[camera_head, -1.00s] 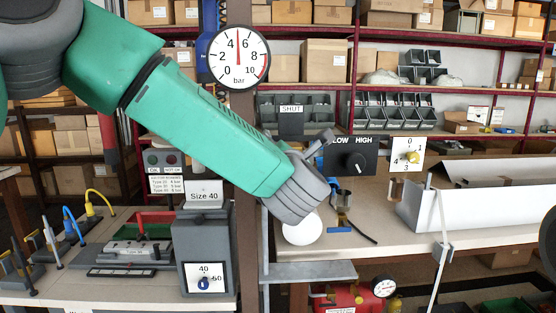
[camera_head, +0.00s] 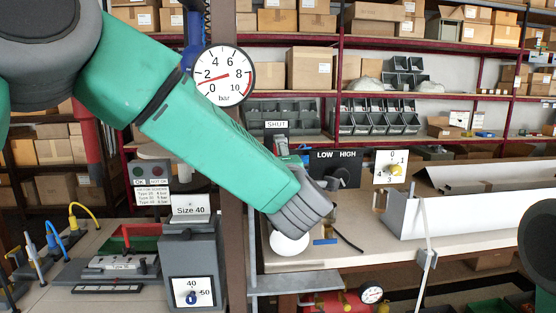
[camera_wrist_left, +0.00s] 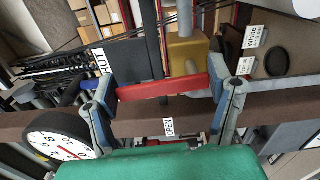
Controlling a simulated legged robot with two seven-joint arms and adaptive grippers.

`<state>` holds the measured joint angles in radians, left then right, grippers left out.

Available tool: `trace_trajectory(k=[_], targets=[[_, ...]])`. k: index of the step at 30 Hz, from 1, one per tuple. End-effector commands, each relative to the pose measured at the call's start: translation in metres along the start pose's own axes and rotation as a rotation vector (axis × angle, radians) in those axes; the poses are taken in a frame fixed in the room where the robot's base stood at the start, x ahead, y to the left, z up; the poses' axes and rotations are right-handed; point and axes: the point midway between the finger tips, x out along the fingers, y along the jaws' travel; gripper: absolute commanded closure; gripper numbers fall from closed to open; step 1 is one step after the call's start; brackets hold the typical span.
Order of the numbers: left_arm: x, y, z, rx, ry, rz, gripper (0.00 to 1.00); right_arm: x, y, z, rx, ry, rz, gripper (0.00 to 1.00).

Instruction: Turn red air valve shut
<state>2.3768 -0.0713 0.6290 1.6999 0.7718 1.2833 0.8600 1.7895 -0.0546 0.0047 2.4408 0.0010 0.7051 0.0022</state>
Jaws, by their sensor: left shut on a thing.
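The red valve handle (camera_wrist_left: 160,91) is a flat bar lying across the middle of the left wrist view, by a brass-coloured valve body (camera_wrist_left: 187,50). My left gripper (camera_wrist_left: 166,86) has one finger at each end of the bar and is shut on it. A SHUT label (camera_wrist_left: 99,59) is left of the handle and an OPEN label (camera_wrist_left: 168,127) lies below it. In the head view my wrist hides the handle and most of the gripper. My right gripper is not in view.
A grey Size 40 unit (camera_head: 190,255) and a fixture bench stand at left. A LOW/HIGH switch panel (camera_head: 335,167) and a numbered dial (camera_head: 391,167) are right of my wrist. A long white profile (camera_head: 440,228) lies on the right bench. A post stands behind my arm.

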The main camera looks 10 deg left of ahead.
Motion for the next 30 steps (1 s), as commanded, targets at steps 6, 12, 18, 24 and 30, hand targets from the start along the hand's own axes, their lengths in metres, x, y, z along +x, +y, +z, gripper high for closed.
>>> trace_trajectory(k=[6, 12, 18, 24, 30], targets=[[0.0008, 0.0006, 0.0025, 0.066, -0.001, 0.002, 0.77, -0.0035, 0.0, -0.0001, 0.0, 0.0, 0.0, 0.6], [0.001, -0.0001, 0.003, 0.088, -0.001, 0.002, 0.77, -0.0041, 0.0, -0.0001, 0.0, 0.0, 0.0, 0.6], [0.001, -0.0004, 0.003, 0.091, -0.001, 0.002, 0.77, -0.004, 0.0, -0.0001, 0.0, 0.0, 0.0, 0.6], [0.0009, -0.0007, 0.003, 0.091, -0.001, 0.001, 0.08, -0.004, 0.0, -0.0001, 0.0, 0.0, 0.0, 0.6], [-0.0008, -0.0002, 0.0026, 0.089, -0.001, 0.002, 0.04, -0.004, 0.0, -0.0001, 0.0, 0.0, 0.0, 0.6]])
